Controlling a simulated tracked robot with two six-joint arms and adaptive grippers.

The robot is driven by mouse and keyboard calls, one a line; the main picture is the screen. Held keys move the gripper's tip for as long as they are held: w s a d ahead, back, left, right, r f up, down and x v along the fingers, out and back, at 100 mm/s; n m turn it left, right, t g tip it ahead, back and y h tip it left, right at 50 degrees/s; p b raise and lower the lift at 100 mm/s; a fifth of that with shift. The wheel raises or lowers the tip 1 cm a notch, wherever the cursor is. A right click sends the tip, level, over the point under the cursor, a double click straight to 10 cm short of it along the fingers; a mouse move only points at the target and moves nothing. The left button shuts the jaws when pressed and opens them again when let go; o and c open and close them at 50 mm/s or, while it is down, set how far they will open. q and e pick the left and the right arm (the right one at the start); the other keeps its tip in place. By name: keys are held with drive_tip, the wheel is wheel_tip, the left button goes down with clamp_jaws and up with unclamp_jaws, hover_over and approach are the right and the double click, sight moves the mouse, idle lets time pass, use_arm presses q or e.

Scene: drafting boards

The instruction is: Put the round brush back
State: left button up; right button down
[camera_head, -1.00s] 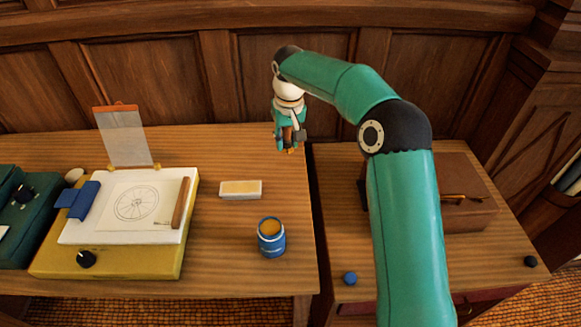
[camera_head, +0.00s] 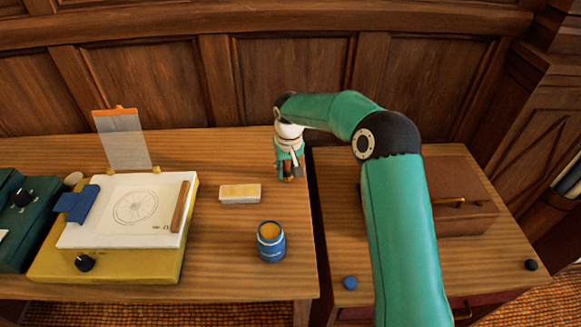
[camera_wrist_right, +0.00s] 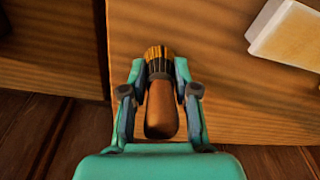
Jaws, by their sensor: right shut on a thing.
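The round brush (camera_wrist_right: 161,105) has a brown wooden handle and a dark-ringed, tan bristle end. My right gripper (camera_wrist_right: 160,75) is shut on it, with one finger on each side, in the right wrist view. In the head view the right gripper (camera_head: 289,176) is over the back right part of the table, and only a small brown bit of the brush shows below it. A blue cup (camera_head: 271,246) with a yellow-orange inside stands upright near the table's front right, in front of the gripper and apart from it. My left gripper is not in view.
A white block with a yellowish top (camera_head: 239,194) lies left of the gripper. A yellow drafting board (camera_head: 110,268) with a wheel drawing stands further left. A brown case (camera_head: 470,218) lies on the right-hand table, across a gap. The wall panels are close behind.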

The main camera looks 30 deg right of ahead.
drive_tip(key=c, duration=0.9)
unclamp_jaws()
drive_tip(key=shift+f, duration=0.1)
drive_tip(key=shift+o, duration=0.2)
drive_tip(key=r, duration=0.4)
drive_tip(key=s+r, duration=0.1)
drive_tip(key=r, duration=0.7)
drive_tip(key=shift+s+a+r, duration=0.1)
drive_tip(key=shift+s+a, duration=0.1)
